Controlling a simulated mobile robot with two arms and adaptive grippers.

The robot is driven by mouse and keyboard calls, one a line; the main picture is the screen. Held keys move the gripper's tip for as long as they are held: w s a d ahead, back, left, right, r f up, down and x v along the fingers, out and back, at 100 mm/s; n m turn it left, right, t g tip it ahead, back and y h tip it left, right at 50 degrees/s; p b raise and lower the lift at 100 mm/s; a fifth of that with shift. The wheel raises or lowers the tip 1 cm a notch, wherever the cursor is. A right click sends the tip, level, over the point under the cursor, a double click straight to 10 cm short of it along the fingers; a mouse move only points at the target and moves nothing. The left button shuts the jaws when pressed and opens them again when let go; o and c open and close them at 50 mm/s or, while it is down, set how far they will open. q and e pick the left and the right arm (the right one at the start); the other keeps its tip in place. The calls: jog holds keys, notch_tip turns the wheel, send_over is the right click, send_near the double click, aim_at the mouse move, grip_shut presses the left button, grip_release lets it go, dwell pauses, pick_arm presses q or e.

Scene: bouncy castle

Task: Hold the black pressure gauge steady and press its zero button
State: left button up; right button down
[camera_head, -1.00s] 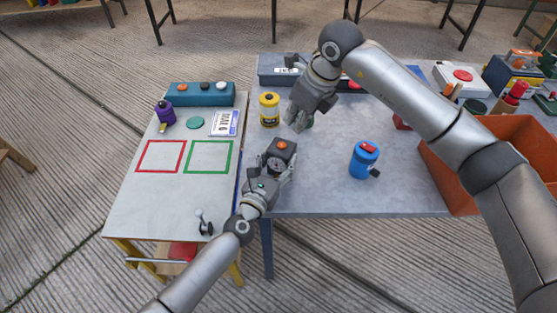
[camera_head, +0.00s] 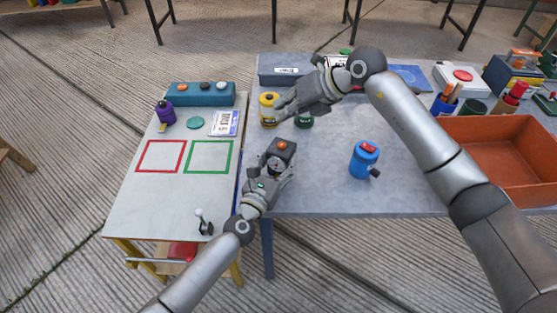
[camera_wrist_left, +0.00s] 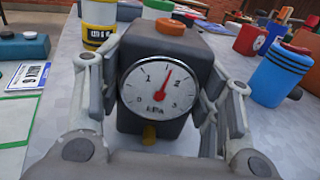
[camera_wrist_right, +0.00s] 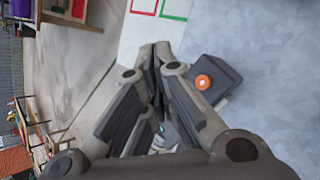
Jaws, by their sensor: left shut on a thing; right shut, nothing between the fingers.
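The black pressure gauge (camera_head: 280,151) stands upright on the grey table near its left edge. Its orange button (camera_head: 281,145) is on top. In the left wrist view its white dial (camera_wrist_left: 158,88) faces me, with the red needle between 1 and 2. My left gripper (camera_head: 274,172) is shut on the gauge, with a finger on each side. My right gripper (camera_head: 281,111) is shut and empty, above the table behind the gauge and apart from it. In the right wrist view the orange button (camera_wrist_right: 203,82) is to the right of the shut fingertips (camera_wrist_right: 154,50).
A blue canister (camera_head: 363,160) stands to the right. An orange bin (camera_head: 470,127) is at the right edge. The left table holds red and green outlined squares (camera_head: 209,157).

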aim_at(284, 142)
jog(key=shift+f, duration=3.55)
jog(key=shift+f, duration=0.45)
jog(key=shift+r, duration=0.5)
notch_tip(284, 142, up, 6)
